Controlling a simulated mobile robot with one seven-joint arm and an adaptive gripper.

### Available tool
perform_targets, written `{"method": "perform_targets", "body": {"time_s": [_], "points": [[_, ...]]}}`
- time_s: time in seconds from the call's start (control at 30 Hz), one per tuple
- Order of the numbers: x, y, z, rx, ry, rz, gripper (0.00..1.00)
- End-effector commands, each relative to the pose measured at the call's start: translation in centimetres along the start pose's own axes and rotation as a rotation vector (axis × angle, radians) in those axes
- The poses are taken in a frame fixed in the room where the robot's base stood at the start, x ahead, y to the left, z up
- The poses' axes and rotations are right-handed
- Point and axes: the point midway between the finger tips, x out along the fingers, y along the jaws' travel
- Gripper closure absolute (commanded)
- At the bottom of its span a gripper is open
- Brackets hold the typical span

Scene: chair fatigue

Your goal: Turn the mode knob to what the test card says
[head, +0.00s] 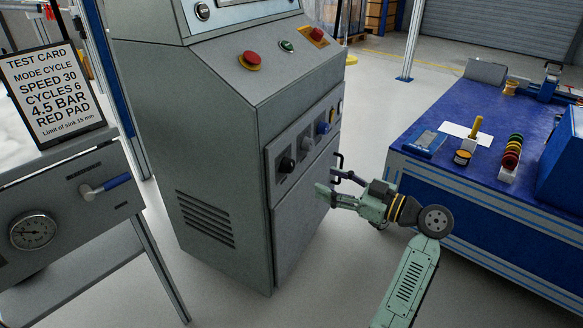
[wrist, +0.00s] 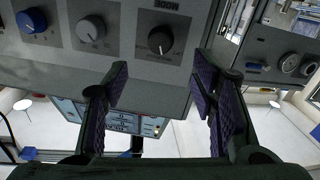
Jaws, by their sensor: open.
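The test card (head: 47,92) stands at the left in the head view and reads MODE CYCLE, SPEED 30, CYCLES 6, 4.5 BAR, RED PAD. The grey cabinet's side panel carries a black knob (head: 287,165), a grey knob (head: 307,144) and a blue knob (head: 323,128). My gripper (head: 326,185) is in front of this panel, apart from the knobs. In the wrist view my gripper (wrist: 161,82) is open and empty, with the black knob (wrist: 160,40) beyond the gap between its fingers.
A red button (head: 250,60) and a green button (head: 287,46) sit on the cabinet's sloped top. A blue bench (head: 440,180) with small items stands at right. A gauge panel (head: 70,205) is at left.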

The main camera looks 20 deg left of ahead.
Motion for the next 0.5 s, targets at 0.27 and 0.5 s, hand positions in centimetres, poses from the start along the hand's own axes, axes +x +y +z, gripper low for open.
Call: {"method": "perform_targets", "body": {"time_s": [0.27,0.5], "points": [[5.2,-0.2,-0.1,-0.001,0.000,-0.005,0.48],[8.9,-0.1,0.0,0.000,-0.001,-0.003,0.48]]}}
